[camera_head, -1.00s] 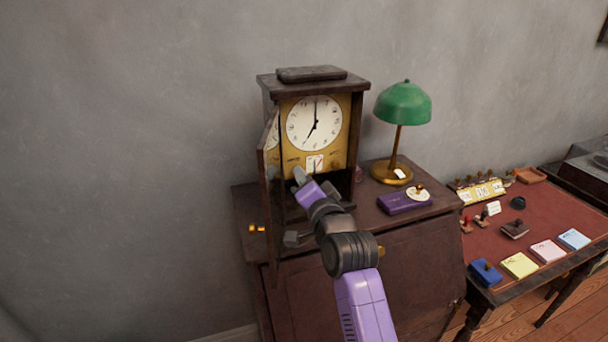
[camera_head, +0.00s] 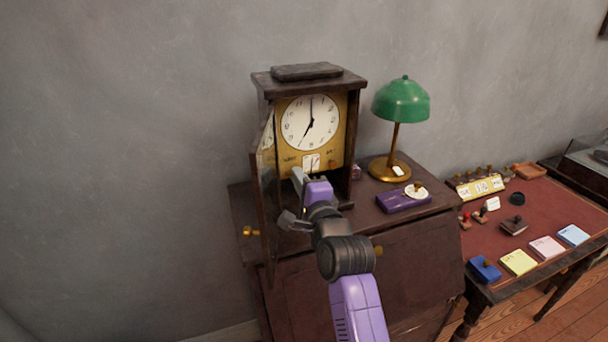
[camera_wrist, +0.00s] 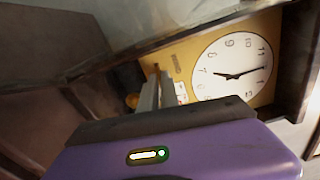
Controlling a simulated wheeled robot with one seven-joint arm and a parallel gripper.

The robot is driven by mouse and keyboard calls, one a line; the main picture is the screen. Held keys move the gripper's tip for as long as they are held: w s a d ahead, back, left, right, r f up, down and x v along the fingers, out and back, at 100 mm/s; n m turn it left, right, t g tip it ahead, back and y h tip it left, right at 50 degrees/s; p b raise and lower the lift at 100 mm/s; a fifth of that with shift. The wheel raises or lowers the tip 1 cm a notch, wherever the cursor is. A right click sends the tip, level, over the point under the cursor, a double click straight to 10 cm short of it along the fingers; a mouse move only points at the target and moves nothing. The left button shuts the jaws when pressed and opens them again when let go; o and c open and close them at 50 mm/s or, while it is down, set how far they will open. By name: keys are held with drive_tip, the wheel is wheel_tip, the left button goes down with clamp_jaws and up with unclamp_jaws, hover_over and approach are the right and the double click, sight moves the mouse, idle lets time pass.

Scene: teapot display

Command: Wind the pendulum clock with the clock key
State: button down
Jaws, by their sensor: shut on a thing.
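The pendulum clock (camera_head: 354,130) stands on a dark wooden desk with its glazed door (camera_head: 262,200) swung open to the left. Its white dial (camera_head: 311,122) sits on a yellow face plate marked with small lettering; the dial also shows tilted in the wrist view (camera_wrist: 232,68). My gripper (camera_head: 297,178) is at the lower front of the face plate, below the dial. In the wrist view its grey fingers (camera_wrist: 152,95) are close together and point at the plate. They are shut on the clock key, which is mostly hidden between them. I cannot tell whether it touches the plate.
A green lamp (camera_head: 401,102) and a purple box (camera_head: 402,201) stand right of the clock. The open door is close to the left of my gripper. A red-topped table (camera_head: 490,235) with stamps and note pads is further right.

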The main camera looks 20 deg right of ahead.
drive_tip(key=shift+a+r, duration=0.25)
drive_tip(key=shift+r, duration=0.1)
drive_tip(key=shift+d, duration=0.15)
drive_tip(key=shift+a+r, duration=0.1)
drive_tip(key=shift+a, duration=0.1)
drive_tip(key=c, duration=1.6)
unclamp_jaws()
drive_tip(key=shift+w, duration=0.1)
drive_tip(key=shift+f, duration=0.25)
drive_tip(key=s+b, duration=0.1)
drive_tip(key=s, duration=0.6)
drive_tip(key=shift+s+d+r, duration=0.15)
drive_tip(key=shift+s, duration=0.25)
